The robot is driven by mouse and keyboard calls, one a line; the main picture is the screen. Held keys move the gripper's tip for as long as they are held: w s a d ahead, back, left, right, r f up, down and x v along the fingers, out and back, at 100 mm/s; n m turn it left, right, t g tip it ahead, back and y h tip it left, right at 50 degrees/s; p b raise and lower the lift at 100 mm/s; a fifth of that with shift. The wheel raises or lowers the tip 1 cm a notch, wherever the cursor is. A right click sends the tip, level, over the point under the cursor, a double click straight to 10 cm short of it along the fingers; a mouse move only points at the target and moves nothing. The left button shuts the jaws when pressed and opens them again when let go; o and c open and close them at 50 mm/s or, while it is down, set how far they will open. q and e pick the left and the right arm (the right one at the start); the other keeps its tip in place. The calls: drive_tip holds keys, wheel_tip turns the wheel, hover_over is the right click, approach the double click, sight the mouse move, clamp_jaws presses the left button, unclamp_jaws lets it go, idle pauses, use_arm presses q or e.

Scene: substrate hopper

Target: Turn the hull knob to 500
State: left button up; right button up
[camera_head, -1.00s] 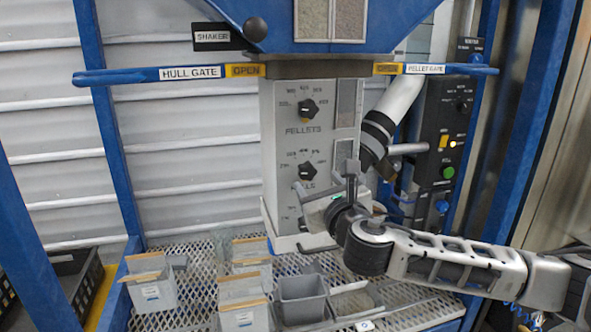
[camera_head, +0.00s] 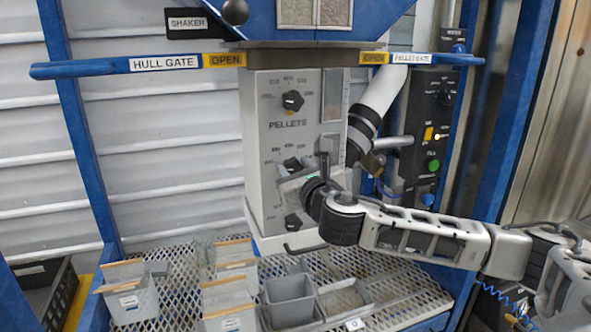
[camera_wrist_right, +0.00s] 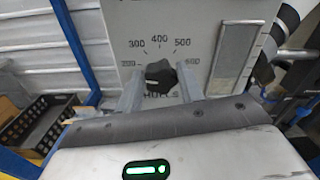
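The hull knob (camera_head: 292,164) is the black middle knob on the grey panel (camera_head: 259,150), below the knob marked PELLETS. In the right wrist view the hull knob (camera_wrist_right: 160,75) sits under a scale from 200 to 600, its label partly hidden. I cannot tell exactly which number it points to. My right gripper (camera_head: 296,178) is at the panel in front of the knob. In the wrist view its fingers (camera_wrist_right: 160,88) stand on either side of the knob, apart, with no clear grip seen. My left gripper is not in view.
The pellets knob (camera_head: 293,101) is above, and another black knob (camera_head: 293,222) is below. The blue gate bar (camera_head: 100,68) crosses overhead. A grey pipe (camera_head: 375,105) and black control box (camera_head: 430,135) stand to the right. Several bins (camera_head: 290,300) stand on the mesh table below.

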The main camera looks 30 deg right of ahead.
drive_tip(key=shift+m, duration=0.4)
drive_tip(key=m, duration=0.2)
drive_tip(key=shift+m, duration=0.3)
drive_tip(key=m, duration=0.3)
drive_tip(key=shift+d+m, duration=0.1)
drive_tip(key=shift+m, duration=0.3)
drive_tip(key=m, duration=0.7)
drive_tip(key=shift+d+f, duration=0.1)
drive_tip(key=m, duration=0.4)
drive_tip(key=shift+m, duration=0.4)
drive_tip(key=m, duration=0.4)
drive_tip(key=shift+f+m+p, duration=0.1)
drive_tip(key=shift+m+p, duration=0.3)
